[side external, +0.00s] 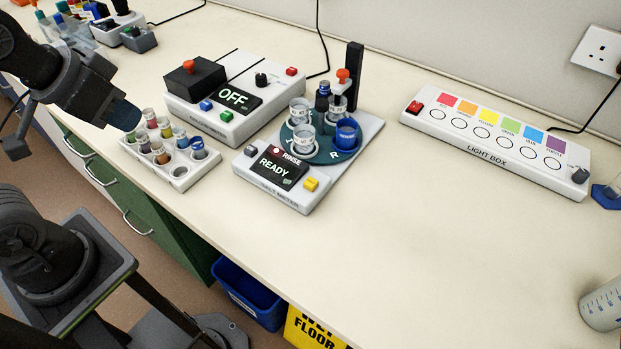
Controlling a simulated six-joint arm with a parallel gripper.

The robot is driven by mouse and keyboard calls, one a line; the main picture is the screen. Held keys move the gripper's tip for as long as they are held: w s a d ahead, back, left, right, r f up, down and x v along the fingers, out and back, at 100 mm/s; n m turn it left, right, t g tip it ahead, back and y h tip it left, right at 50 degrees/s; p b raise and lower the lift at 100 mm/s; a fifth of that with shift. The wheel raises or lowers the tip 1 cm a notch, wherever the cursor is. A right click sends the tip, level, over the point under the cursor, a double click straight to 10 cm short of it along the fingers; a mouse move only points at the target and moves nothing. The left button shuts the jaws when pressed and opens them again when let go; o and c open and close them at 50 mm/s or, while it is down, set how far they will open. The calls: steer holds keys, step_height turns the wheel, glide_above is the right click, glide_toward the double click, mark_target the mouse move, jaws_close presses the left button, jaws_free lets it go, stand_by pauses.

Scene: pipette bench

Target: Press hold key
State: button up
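A meter (270,193) with a display reading READY stands on the bench at the middle. It has a yellow key (311,184) at the display's right, a grey key (251,151) at its left and a red button (276,149) by the word RINSE. A second meter (225,120), its display reading OFF, stands behind it with blue, green and red keys. No key label reading hold is legible. My gripper (124,115) is in the air at the upper left, over the vial rack's left end and apart from both meters. Its fingers are not clear enough to tell open or shut.
A vial rack (181,178) holds several small vials. A turntable (318,157) with several cups sits on the READY meter, beside a black post (353,75). A light box (490,145) lies at the right. The front right bench is clear except for a beaker (604,305).

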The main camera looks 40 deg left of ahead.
jaws_close()
stand_by(1.2)
steer(key=w+d+r+n+t+h, duration=0.25)
steer(key=w+d+n+h, duration=0.35)
steer(key=w+d+n, duration=0.65)
steer(key=w+d+f+n+y, duration=0.2)
steer(key=w+d+f+n, duration=0.2)
steer(key=d+f+n, duration=0.3)
steer(key=d+n, duration=0.1)
steer(key=n, duration=0.1)
steer(key=shift+n, duration=0.35)
steer(key=shift+f, duration=0.1)
